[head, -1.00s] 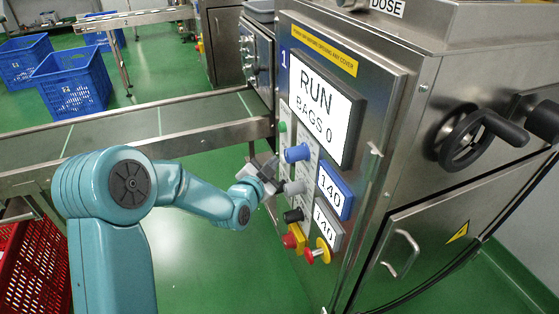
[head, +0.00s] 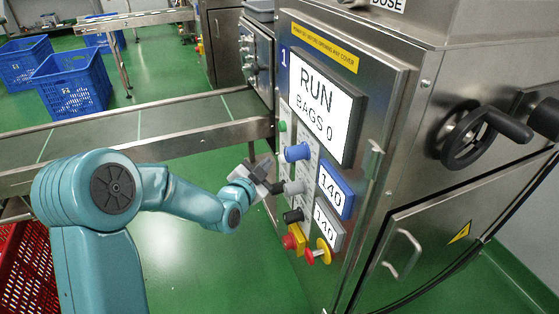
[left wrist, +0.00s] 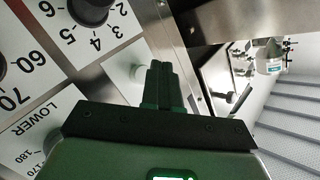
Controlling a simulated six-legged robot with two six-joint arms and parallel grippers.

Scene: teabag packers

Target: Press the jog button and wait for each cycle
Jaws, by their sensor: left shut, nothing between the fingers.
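The machine's control panel shows in the head view, with a display (head: 321,97) reading "RUN" and "BAGS 0". I cannot tell which one is the jog button. My left gripper (head: 273,187) is shut and empty, just left of the grey knob; contact is unclear. My right gripper is not in view.
A red stop button on yellow (head: 292,241) and a red-and-yellow switch (head: 320,252) sit low on the panel. Two displays (head: 334,189) read 140. A handwheel (head: 470,135) juts out at right. A conveyor (head: 140,125) runs behind my arm. Blue crates (head: 70,85) stand far left.

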